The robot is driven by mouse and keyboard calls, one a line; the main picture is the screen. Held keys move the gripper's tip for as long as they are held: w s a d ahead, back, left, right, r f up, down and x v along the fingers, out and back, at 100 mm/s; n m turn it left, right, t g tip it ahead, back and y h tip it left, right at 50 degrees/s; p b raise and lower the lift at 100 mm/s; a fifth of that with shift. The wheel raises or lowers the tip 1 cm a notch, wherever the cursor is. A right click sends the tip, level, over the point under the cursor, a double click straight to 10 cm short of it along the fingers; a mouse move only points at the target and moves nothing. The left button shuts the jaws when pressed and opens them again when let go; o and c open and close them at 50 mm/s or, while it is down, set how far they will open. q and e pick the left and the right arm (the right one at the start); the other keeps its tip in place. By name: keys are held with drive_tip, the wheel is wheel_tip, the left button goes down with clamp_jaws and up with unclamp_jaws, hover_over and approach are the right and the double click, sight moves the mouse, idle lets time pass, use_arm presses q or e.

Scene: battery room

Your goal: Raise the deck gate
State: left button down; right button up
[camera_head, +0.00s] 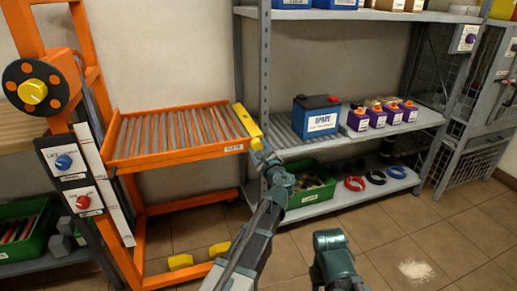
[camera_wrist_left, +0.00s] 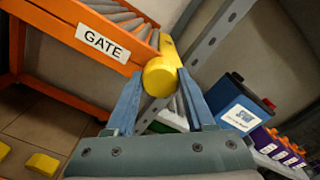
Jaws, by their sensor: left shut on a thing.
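The deck gate is a yellow bar (camera_head: 247,125) along the right end of the orange roller deck (camera_head: 180,155). In the left wrist view the bar's rounded yellow end (camera_wrist_left: 160,76) sits between my fingers, beside a "GATE" label (camera_wrist_left: 103,42) on the orange frame. My left gripper (camera_head: 259,146) is shut on this end of the bar; its blue-grey fingers (camera_wrist_left: 160,95) press it from both sides. The bar looks low, close to deck level.
A grey rack shelf (camera_head: 415,122) beside the deck holds a blue battery (camera_head: 316,117) and several small purple ones. Below are a green bin (camera_head: 312,193) and coloured rings. The lift's mast with knobs (camera_head: 62,162) stands left. White powder (camera_head: 416,271) lies on the tiled floor at right.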

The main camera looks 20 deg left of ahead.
use_arm(q)
drive_tip(key=n, duration=0.4)
drive_tip(key=shift+n, duration=0.3)
drive_tip(key=n, duration=0.3)
drive_tip(key=shift+n, duration=0.3)
drive_tip(key=n, duration=0.3)
drive_tip(key=shift+f+n, duration=0.1)
drive_tip(key=shift+n, duration=0.2)
drive_tip(key=shift+s+n, duration=0.1)
drive_tip(key=shift+n, duration=1.7)
drive_tip(key=shift+c, duration=1.3)
unclamp_jaws()
drive_tip(key=v, duration=1.3)
drive_tip(key=shift+s+d, duration=0.3)
